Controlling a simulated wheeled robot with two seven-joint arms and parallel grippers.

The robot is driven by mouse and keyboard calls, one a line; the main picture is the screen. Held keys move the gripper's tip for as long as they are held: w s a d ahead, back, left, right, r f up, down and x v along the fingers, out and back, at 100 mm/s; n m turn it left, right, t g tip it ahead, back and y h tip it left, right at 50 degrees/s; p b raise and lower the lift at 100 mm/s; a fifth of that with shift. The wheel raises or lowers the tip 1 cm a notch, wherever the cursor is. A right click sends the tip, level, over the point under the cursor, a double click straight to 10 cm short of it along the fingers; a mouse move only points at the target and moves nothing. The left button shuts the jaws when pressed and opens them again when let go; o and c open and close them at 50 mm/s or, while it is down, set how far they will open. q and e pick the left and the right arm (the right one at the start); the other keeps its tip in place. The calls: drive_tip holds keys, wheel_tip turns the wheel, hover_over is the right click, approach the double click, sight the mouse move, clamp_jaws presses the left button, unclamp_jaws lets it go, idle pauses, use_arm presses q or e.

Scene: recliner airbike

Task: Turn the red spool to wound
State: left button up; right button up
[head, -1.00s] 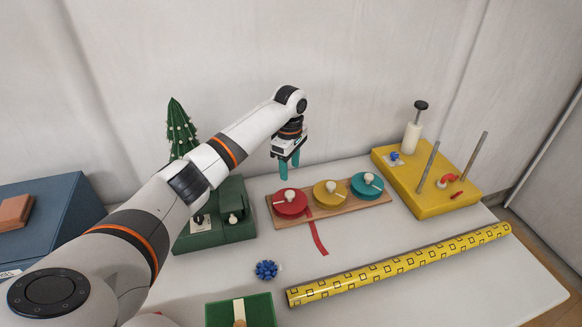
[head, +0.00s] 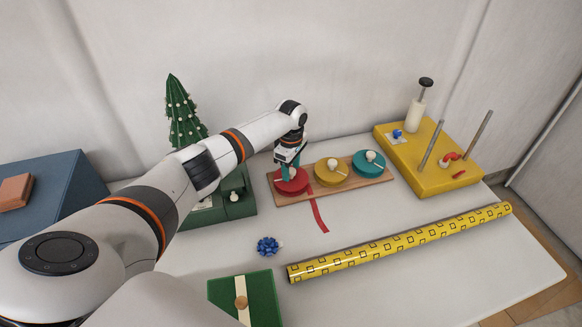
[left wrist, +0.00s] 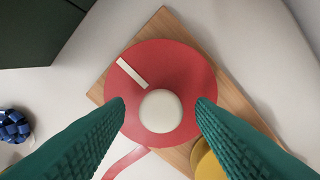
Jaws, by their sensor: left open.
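The red spool (head: 298,184) sits at the left end of a wooden board (head: 313,188) in the head view, with a red ribbon (head: 318,214) trailing toward the front. In the left wrist view the red spool (left wrist: 185,75) shows a round cream knob (left wrist: 161,110) at its middle and a pale bar mark (left wrist: 132,73). My left gripper (head: 291,172) points down over the red spool. Its teal fingers (left wrist: 160,110) are open, one on each side of the knob, with gaps between; I cannot tell their exact height. My right gripper is not in view.
A yellow spool (head: 331,173) and a teal spool (head: 369,164) share the board. A dark green box (head: 236,205) stands close on the left. A blue bow (head: 268,246), a yellow patterned roll (head: 400,243) and a green gift box (head: 262,290) lie in front. A yellow stand (head: 425,170) is at right.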

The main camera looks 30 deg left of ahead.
use_arm(q)
drive_tip(key=shift+f, duration=0.15)
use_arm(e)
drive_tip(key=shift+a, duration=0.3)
